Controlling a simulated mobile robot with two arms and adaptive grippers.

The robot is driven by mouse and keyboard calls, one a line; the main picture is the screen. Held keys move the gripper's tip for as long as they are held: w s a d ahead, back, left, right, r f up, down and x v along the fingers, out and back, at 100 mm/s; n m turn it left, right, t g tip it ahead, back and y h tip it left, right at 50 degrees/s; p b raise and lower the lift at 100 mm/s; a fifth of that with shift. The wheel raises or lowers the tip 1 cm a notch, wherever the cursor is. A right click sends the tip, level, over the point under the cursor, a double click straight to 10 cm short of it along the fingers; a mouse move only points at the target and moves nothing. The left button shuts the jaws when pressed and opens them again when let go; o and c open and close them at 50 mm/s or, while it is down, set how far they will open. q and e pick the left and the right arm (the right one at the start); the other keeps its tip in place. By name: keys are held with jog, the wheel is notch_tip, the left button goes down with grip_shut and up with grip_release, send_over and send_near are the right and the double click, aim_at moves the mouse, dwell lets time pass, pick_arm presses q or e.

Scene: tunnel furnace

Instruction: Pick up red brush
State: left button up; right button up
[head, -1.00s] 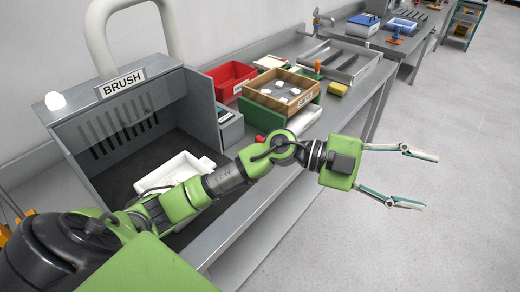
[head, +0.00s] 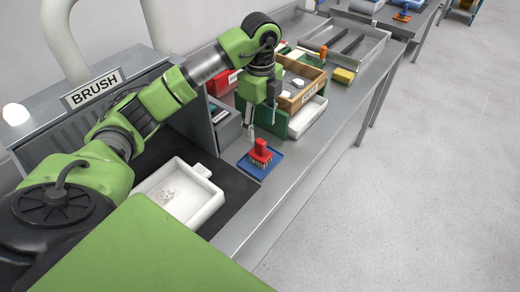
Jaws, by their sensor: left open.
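The red brush (head: 261,150) stands upright on a small blue mat (head: 270,167) on the grey bench. Its handle is up and its pale bristles are down. My left gripper (head: 258,124) points down just behind and above the brush. It is open and empty, with one pale finger close to the brush. I cannot tell whether that finger touches it. My right gripper is out of view.
A white tray (head: 207,212) with a small pile of bits lies in the BRUSH booth, left of the mat. The bench's front strip is clear.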

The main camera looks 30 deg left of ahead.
aim_at(260, 140)
pick_arm(q)
notch_tip(260, 140, down, 6)
jog(key=shift+r+p, duration=0.15)
jog(key=shift+p, duration=0.3)
jog(key=shift+f, duration=0.2)
notch_tip(260, 140, down, 4)
jog(key=shift+s+d+f+p, duration=0.1)
jog(key=shift+s+d+p, duration=0.05)
jog(key=shift+p, duration=0.95)
jog(key=shift+f, duration=0.45)
jog(key=shift+c, duration=0.4)
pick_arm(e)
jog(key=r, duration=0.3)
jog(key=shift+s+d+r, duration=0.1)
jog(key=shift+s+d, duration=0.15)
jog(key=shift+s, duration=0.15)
pick_arm(q)
jog(key=c, duration=1.3)
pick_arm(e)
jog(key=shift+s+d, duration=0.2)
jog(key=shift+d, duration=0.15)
pick_arm(q)
jog(key=shift+r, duration=0.1)
